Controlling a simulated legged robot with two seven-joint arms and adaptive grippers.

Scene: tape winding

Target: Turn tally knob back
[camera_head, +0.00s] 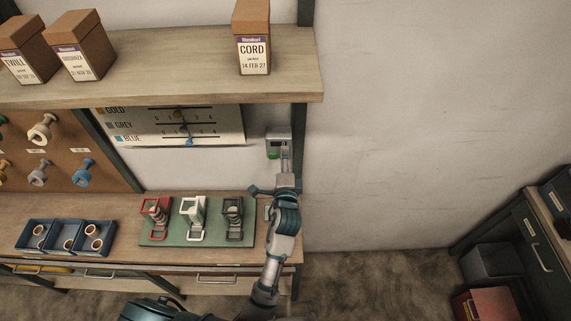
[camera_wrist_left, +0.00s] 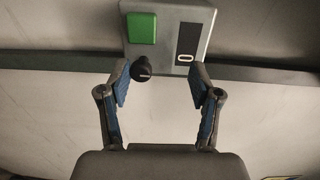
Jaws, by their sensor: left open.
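The tally box (camera_head: 278,135) is a small grey box on the wall upright, right of the chart. In the left wrist view the box (camera_wrist_left: 168,42) carries a green button (camera_wrist_left: 142,28), a dark display strip (camera_wrist_left: 189,38) with a 0 at its lower end, and a round black knob (camera_wrist_left: 141,71) with a pale mark at its lower edge. My left gripper (camera_head: 284,153) is raised in front of the box. In the wrist view its fingers (camera_wrist_left: 160,70) are spread and empty. The knob shows between them, close to the left finger; contact cannot be told. My right gripper is out of view.
A shelf (camera_head: 190,62) with a CORD box (camera_head: 253,40) overhangs the box at upper left. Below, a green mat (camera_head: 180,237) with several small stands and blue trays (camera_head: 66,236) lie on the bench. The wall to the right is bare.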

